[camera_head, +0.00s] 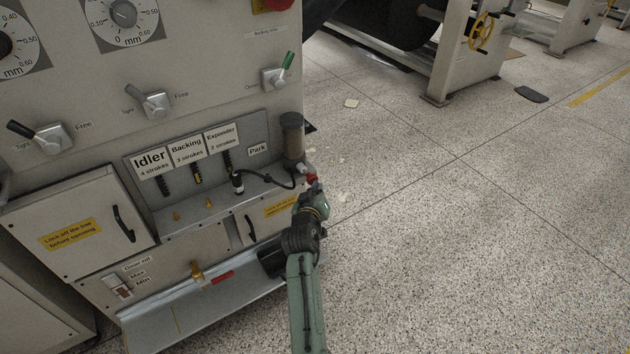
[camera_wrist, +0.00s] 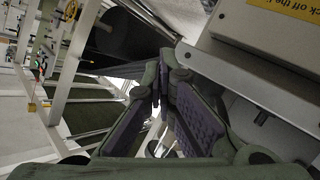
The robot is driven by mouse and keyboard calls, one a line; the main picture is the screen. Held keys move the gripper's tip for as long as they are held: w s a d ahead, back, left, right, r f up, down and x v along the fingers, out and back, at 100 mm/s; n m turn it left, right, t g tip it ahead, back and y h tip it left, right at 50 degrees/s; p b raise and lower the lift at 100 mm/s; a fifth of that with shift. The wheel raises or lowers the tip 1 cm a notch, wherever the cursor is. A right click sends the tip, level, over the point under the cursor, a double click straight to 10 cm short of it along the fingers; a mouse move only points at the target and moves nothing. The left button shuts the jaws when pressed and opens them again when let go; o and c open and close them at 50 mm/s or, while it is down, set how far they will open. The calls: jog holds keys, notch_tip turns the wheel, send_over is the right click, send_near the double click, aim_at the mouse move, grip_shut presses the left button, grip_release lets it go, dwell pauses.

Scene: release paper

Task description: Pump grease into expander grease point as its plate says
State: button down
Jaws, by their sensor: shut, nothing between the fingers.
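The plate reading "Expander 2 strokes" (camera_head: 221,138) is on the sloping panel, right of the Idler and Backing plates. A black hose coupler (camera_head: 238,183) stands upright on the ledge below it, in line with two brass grease points (camera_head: 209,203); the point under it is hidden. Its hose (camera_head: 270,181) curves right to the grease pump's dark cylinder (camera_head: 292,136). A red-ended pump handle (camera_head: 311,178) is low at the pump's right. My gripper (camera_head: 315,188) is beside this handle; contact cannot be told. In the wrist view its fingers (camera_wrist: 159,82) are shut and empty.
A "Park" plate (camera_head: 258,149) is left of the pump. A cabinet door (camera_head: 92,222) with a black handle and a metal drip tray (camera_head: 205,305) lie to the left. Open speckled floor (camera_head: 460,240) is at the right; another machine stands beyond.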

jog(key=shift+s+d+p, duration=0.4)
jog(key=shift+s+d, duration=0.15)
jog(key=shift+s, duration=0.3)
jog(key=s+d+p, duration=0.1)
jog(key=s, duration=0.1)
jog(key=s+d+p, duration=0.1)
jog(key=s+d, duration=0.1)
jog(key=shift+p, duration=0.3)
dwell(1.7)
jog(key=s+d+m+p, duration=0.1)
jog(key=m+p, duration=0.1)
jog(key=m, duration=0.3)
jog(key=d+r+m+p, duration=0.1)
jog(key=m+p, duration=0.1)
jog(key=m, duration=0.4)
jog(key=s+m+p, duration=0.1)
jog(key=m+p, duration=0.2)
jog(key=m, duration=0.3)
jog(key=shift+s+d+r+t, duration=0.25)
jog(key=shift+s+d+t, duration=0.1)
jog(key=shift+d+t, duration=0.05)
